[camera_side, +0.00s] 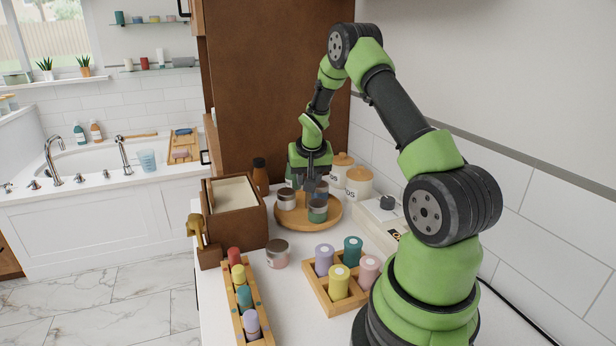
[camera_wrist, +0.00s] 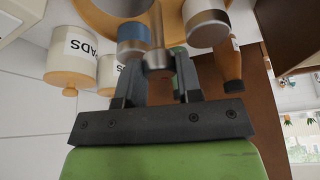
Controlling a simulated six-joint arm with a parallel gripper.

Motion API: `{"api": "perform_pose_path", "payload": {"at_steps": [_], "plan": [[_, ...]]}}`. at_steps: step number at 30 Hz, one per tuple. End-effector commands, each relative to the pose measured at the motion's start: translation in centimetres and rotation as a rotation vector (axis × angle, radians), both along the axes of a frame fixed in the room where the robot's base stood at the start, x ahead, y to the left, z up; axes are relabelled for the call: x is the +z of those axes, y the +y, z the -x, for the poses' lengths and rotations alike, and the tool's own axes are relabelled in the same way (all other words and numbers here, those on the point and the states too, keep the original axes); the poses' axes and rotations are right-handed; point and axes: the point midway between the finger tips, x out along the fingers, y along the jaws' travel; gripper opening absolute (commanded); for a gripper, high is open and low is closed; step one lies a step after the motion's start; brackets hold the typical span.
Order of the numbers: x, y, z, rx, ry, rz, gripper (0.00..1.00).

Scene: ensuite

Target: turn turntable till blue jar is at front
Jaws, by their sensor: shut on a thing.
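The round wooden turntable (camera_side: 296,225) stands on the counter with several lidded jars on it. The blue jar (camera_wrist: 133,38) is on the canister side of the turntable in the wrist view; in the side view it is mostly hidden beside my gripper. A green jar (camera_side: 317,212) is at the turntable's near side, and a brownish-pink jar (camera_side: 286,200) at its left. My gripper (camera_wrist: 157,70) points down over the turntable, its fingers shut on an upright metal post (camera_wrist: 156,30) among the jars. The post's foot is out of view.
White canisters (camera_side: 358,184) stand close behind on the right, an amber bottle (camera_side: 260,176) behind left. A brown box (camera_side: 236,212) is at left. A loose jar (camera_side: 277,253), a tray of cylinders (camera_side: 320,297) and a long rack (camera_side: 261,320) lie in front.

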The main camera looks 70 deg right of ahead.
Motion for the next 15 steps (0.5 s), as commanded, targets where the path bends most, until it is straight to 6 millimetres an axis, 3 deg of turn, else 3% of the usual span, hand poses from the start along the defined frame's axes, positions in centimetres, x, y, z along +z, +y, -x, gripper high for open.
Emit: {"api": "perform_pose_path", "payload": {"at_steps": [15], "plan": [[0.06, 0.02, 0.15, 0.251, 0.0, -0.005, 0.0]]}}
